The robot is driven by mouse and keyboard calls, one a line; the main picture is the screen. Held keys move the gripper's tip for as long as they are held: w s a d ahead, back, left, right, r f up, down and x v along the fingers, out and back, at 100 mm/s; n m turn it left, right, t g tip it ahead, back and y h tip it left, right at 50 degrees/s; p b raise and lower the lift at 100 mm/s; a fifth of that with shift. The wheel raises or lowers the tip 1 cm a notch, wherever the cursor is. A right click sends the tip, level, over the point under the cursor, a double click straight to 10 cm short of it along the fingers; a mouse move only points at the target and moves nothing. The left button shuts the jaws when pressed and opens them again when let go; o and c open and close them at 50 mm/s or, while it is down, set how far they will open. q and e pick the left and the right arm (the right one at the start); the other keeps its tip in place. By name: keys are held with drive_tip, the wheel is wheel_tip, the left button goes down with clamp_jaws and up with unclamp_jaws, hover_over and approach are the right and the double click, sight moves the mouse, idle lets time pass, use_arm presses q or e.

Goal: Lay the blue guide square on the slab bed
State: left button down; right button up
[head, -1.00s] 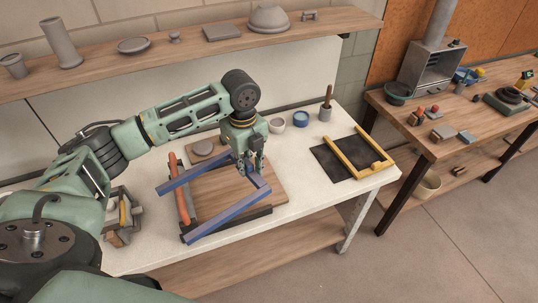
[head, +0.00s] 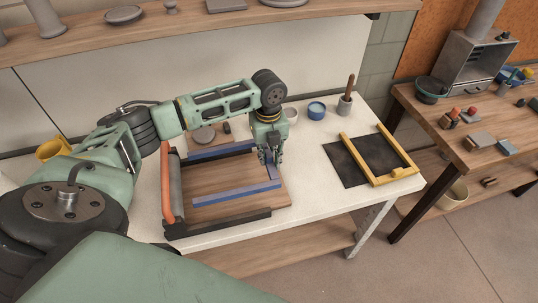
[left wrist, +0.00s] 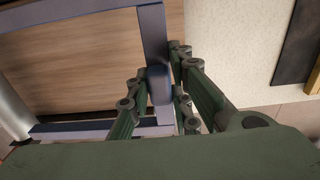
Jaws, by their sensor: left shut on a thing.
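The blue guide square (head: 236,194) is a U-shaped frame with two long bars joined by a cross bar at the right. It lies over the wooden slab bed (head: 205,175), its long bars running roughly along the bed; whether it touches the board or hovers just above cannot be told. My left gripper (head: 270,160) is shut on the cross bar near the bed's right side. In the left wrist view the fingers (left wrist: 160,88) grip this bar, and the guide square (left wrist: 153,35) spans the wood below. My right gripper is not in view.
A roller with orange ends (head: 168,190) stands at the bed's left edge, and a dark rail (head: 225,226) runs along its front. A yellow frame (head: 390,175) on a black mat (head: 348,165) lies to the right. A blue bowl (head: 316,110) and a tool pot (head: 344,106) stand behind.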

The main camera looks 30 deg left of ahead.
use_arm(q)
drive_tip(key=shift+f, duration=0.55)
wheel_tip(320, 180, down, 3)
drive_tip(key=shift+r+b, duration=0.2)
drive_tip(key=shift+b, duration=0.35)
drive_tip(key=shift+f, duration=0.6)
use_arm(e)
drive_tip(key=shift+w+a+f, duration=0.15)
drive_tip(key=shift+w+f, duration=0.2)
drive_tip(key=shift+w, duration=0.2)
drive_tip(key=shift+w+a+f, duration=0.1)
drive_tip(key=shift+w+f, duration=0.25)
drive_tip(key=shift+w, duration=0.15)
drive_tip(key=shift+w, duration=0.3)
use_arm(q)
drive_tip(key=shift+f, duration=0.45)
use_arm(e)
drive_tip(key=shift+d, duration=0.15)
use_arm(q)
drive_tip(key=shift+f, duration=0.6)
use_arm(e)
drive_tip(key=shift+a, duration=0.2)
